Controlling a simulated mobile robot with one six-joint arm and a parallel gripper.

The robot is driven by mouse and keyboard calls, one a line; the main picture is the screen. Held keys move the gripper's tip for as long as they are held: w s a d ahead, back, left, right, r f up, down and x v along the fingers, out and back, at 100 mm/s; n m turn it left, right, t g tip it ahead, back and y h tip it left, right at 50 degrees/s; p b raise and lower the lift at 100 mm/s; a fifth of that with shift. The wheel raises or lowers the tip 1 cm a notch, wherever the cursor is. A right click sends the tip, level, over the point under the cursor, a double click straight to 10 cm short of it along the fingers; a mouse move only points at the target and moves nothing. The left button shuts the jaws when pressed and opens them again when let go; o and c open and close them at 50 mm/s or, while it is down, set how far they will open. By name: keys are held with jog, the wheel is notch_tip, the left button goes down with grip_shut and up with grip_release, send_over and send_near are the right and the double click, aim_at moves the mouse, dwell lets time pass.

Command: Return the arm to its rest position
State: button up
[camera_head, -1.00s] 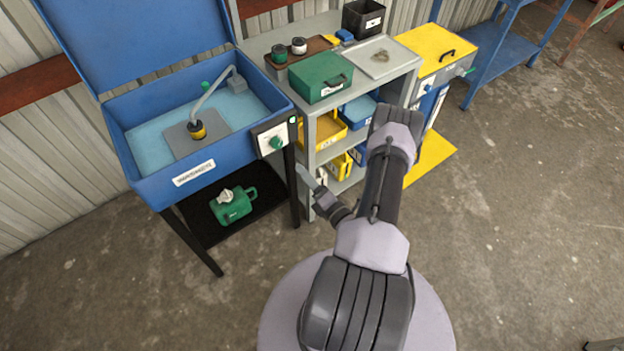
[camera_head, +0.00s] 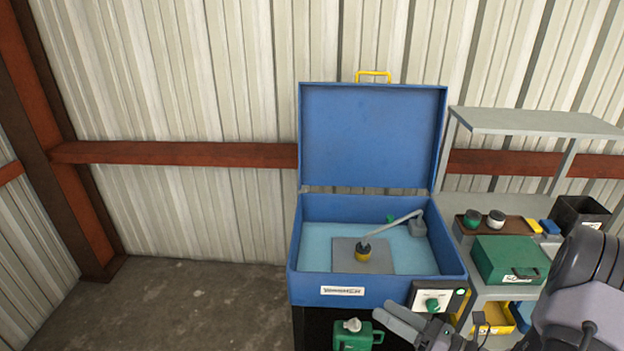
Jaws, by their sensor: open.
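My arm (camera_head: 585,305) shows at the lower right corner of the head view, folded, with its lower links cut off by the picture edge. My gripper (camera_head: 398,318) points left, in front of the lower front of the blue parts washer (camera_head: 310,285), near its control box. Its jaws are open and I see nothing between them. Part of the gripper's body is cut off by the bottom edge.
The washer's lid (camera_head: 372,135) stands open. A green jug (camera_head: 352,338) is below the washer. At right, a grey shelf (camera_head: 500,208) holds a green case (camera_head: 508,260), two small pots and a black bin (camera_head: 580,215). Bare floor (camera_head: 190,310) lies to the left.

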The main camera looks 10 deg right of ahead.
jog(key=s+a+r+n+g+h, duration=0.1)
jog(key=s+a+r+n+g, duration=0.25)
jog(key=a+n, duration=0.25)
jog(key=s+a+r+n+g+b, duration=0.1)
jog(key=s+a+r+n+g, duration=0.15)
jog(key=a+n+g, duration=0.3)
jog(key=s+a+r+n+g+h, duration=0.1)
jog(key=s+a+r+n+g, duration=0.1)
jog(key=s+a+n+g, duration=0.4)
jog(key=s+d+r+n+t+h+b, duration=0.1)
jog(key=r+n+t+h, duration=0.5)
jog(key=n, duration=0.6)
jog(key=s+d+t+h, duration=0.1)
jog(key=s+h, duration=0.1)
jog(key=shift+s+d+b, duration=0.2)
jog(key=shift+s+b, duration=0.15)
jog(key=shift+s, duration=0.05)
